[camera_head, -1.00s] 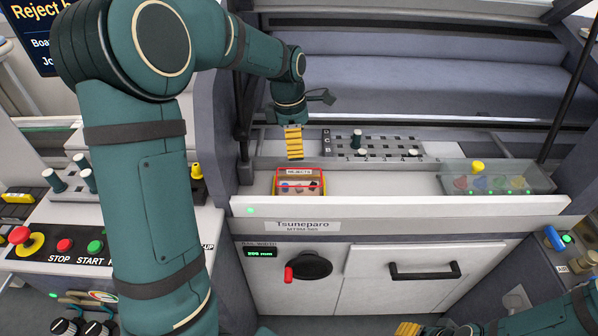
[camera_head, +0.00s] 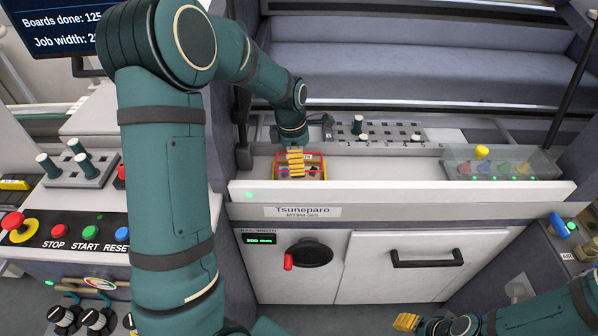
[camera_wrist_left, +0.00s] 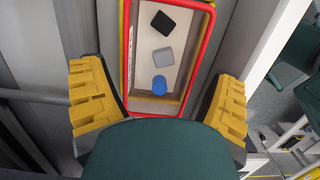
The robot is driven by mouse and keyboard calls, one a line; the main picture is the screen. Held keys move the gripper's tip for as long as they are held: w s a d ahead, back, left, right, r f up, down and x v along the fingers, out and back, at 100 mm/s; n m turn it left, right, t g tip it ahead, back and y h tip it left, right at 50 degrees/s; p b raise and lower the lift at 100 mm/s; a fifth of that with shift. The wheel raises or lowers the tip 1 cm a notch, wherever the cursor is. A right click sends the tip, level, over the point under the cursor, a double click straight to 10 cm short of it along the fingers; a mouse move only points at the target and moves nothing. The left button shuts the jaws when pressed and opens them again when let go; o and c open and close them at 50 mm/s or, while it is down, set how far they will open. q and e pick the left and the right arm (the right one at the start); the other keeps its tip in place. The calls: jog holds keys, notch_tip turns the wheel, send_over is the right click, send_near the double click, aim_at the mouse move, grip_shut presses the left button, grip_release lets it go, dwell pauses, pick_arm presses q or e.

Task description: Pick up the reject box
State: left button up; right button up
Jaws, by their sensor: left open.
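The reject box (camera_head: 317,174) is a small tray with a red rim. It sits on the white ledge of the machine, at the ledge's left end. My left gripper (camera_head: 296,163) is pointed down over the box, and its yellow fingers hide the box's middle in the head view. In the left wrist view the left gripper (camera_wrist_left: 158,95) is open, with one finger on either side of the box (camera_wrist_left: 129,60). A black, a grey and a blue piece lie inside. Contact with the rim cannot be told. My right gripper (camera_head: 405,322) shows only yellow fingertips at the bottom.
The white ledge (camera_head: 385,170) is clear between the box and a transparent bin (camera_head: 530,169) of coloured pieces. A grey block with pegs (camera_head: 370,137) stands behind the box. A control panel (camera_head: 75,235) is at left. A raised lip (camera_head: 400,193) runs along the ledge's front.

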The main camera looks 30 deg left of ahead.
pick_arm(q)
notch_tip(320, 180, down, 3)
jog(key=shift+r, duration=0.15)
jog(key=c, duration=0.9)
jog(key=shift+r, duration=0.1)
jog(key=shift+d+r+p, duration=0.1)
jog(key=shift+r+p, duration=0.9)
jog(key=shift+r, duration=3.95)
